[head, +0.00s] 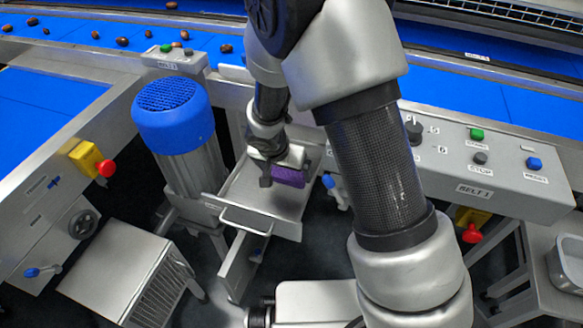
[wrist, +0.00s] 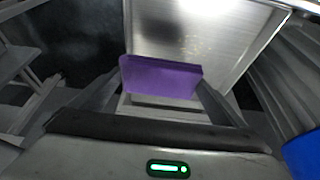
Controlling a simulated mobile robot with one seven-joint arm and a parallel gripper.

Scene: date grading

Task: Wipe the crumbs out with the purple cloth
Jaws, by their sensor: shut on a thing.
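My gripper (wrist: 160,95) is shut on the purple cloth (wrist: 162,78), which looks like a thick folded block between the two fingers. In the head view the purple cloth (head: 288,177) shows at my gripper (head: 277,177), over a pulled-out metal tray (head: 235,192) with a handle at its front. In the wrist view the tray floor (wrist: 228,25) lies beyond the cloth. Small yellowish crumbs (wrist: 190,46) are scattered on it just past the cloth's upper edge. I cannot tell whether the cloth touches the tray floor.
A blue-capped motor (head: 175,115) stands close left of the tray. A control panel (head: 480,165) with buttons and a knob is at the right. A vented metal box (head: 125,270) is at the lower left. Blue belts (head: 85,38) carry several dates at the back.

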